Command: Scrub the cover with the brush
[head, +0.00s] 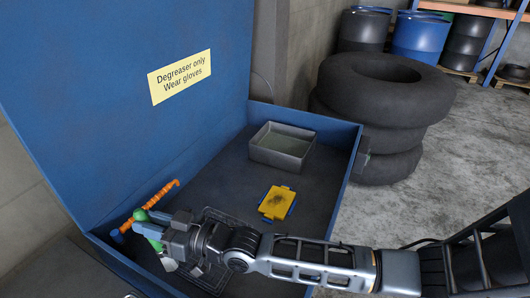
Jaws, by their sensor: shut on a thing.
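The cover (268,207) is a yellow plate with a dark smudge on its face and blue showing at its edges. It lies on the dark floor of the blue wash basin. My gripper (155,228) is at the basin's left side, left of the cover and apart from it. It is shut on the brush (153,243), whose green handle shows on both sides of the jaws. A pale end of the brush points down toward the basin floor. The jaws hide the middle of the handle.
An orange segmented hose (160,195) with a blue end stands close by my gripper. A grey tray (281,158) of liquid sits at the basin's back. A dark wire rack (212,280) lies partly under my arm. The raised blue lid (120,90) bounds the left; stacked tyres (375,125) stand outside.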

